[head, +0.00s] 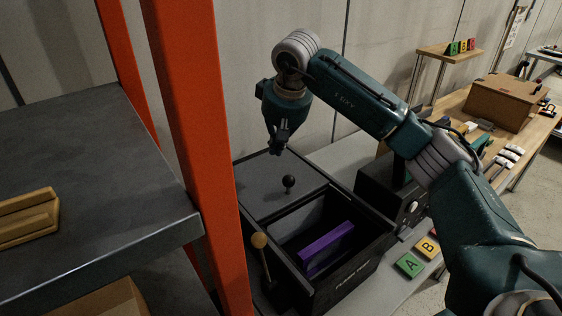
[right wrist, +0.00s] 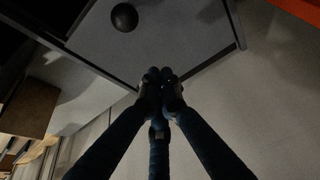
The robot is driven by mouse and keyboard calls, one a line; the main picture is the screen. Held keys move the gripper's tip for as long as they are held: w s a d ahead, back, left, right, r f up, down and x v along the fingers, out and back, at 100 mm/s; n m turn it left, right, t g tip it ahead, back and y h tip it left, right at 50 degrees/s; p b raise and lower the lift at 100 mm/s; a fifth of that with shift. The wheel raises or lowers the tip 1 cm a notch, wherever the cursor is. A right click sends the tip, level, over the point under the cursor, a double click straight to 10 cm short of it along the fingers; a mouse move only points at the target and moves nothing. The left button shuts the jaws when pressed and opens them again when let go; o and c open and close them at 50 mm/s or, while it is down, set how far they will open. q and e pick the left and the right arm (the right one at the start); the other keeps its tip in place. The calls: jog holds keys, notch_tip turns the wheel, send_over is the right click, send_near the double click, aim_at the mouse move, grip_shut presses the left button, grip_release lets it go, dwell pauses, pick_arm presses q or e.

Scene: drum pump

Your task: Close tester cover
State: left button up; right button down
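The tester is a black box (head: 345,283) with an open compartment at its front. A purple block (head: 326,243) lies inside the compartment. The cover is a dark grey flat panel (head: 255,182) behind the opening, with a round black knob (head: 289,182) near its front edge; the knob also shows in the right wrist view (right wrist: 124,17). My right gripper (head: 277,150) points down by the cover's far edge, behind the knob and apart from it. Its fingertips (right wrist: 161,78) are together with nothing between them. My left gripper is out of view.
A lever with a tan ball (head: 259,241) stands at the tester's left front. An orange post (head: 200,150) and grey shelf (head: 100,190) stand left. A black device (head: 392,196) and lettered blocks (head: 410,265) are to the right. A cardboard box (head: 505,100) sits on the far bench.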

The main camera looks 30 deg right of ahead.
aim_at(282, 187)
jog(key=x, duration=0.3)
jog(key=shift+f+p, duration=0.35)
jog(key=shift+p, duration=0.05)
jog(key=s+p, duration=0.1)
jog(key=s, duration=0.2)
jog(key=shift+s+a+f, duration=0.1)
jog(key=shift+s, duration=0.3)
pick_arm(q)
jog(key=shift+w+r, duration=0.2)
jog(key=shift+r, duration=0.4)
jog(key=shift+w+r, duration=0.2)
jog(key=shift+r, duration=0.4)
pick_arm(e)
jog(key=shift+f, duration=0.1)
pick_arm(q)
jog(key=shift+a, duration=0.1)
